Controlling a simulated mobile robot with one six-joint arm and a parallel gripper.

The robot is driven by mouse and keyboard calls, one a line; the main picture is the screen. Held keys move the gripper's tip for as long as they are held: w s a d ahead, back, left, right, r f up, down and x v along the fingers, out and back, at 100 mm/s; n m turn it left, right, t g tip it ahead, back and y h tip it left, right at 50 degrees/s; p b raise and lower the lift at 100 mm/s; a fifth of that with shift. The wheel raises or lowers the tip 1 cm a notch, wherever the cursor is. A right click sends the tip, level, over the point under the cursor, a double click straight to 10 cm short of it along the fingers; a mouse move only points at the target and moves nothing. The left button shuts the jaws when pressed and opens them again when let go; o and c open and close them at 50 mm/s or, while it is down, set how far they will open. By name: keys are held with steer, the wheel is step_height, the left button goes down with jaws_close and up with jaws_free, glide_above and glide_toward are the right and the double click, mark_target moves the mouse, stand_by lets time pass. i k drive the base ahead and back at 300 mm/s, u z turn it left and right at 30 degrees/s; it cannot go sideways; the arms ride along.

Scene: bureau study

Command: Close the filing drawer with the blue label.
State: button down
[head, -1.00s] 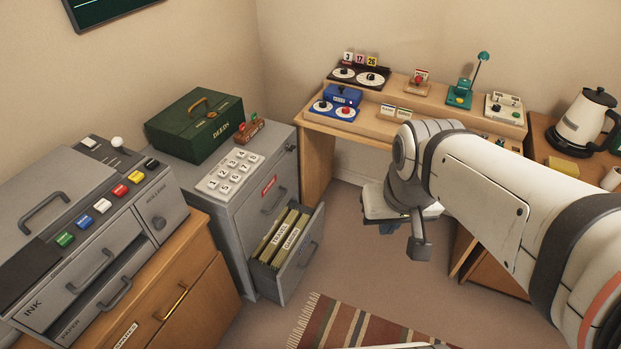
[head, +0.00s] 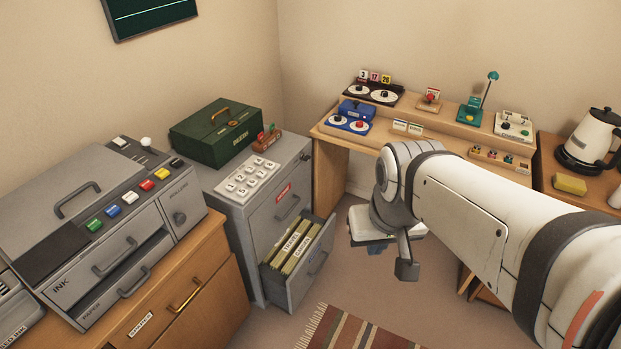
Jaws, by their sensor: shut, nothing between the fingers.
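A grey filing cabinet (head: 243,215) stands left of centre in the head view. I see a handle on that drawer's front but cannot make out a blue label. The upper drawer (head: 284,208) is shut and carries a red label (head: 283,192). My gripper (head: 375,249) hangs below my wrist, right of the open drawer and apart from it in the picture. It is shut and empty, with its fingers small and partly hidden by my wrist.
A wooden desk (head: 345,138) with small devices stands behind my arm. A wooden cabinet (head: 190,290) bearing a grey machine (head: 60,215) is at left. A striped rug (head: 350,330) lies on the floor in front. Bare floor shows between the drawer and my gripper.

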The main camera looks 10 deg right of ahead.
mark_target(287, 272)
steer(key=z, duration=0.05)
steer(key=i, duration=1)
steer(key=u, duration=0.05)
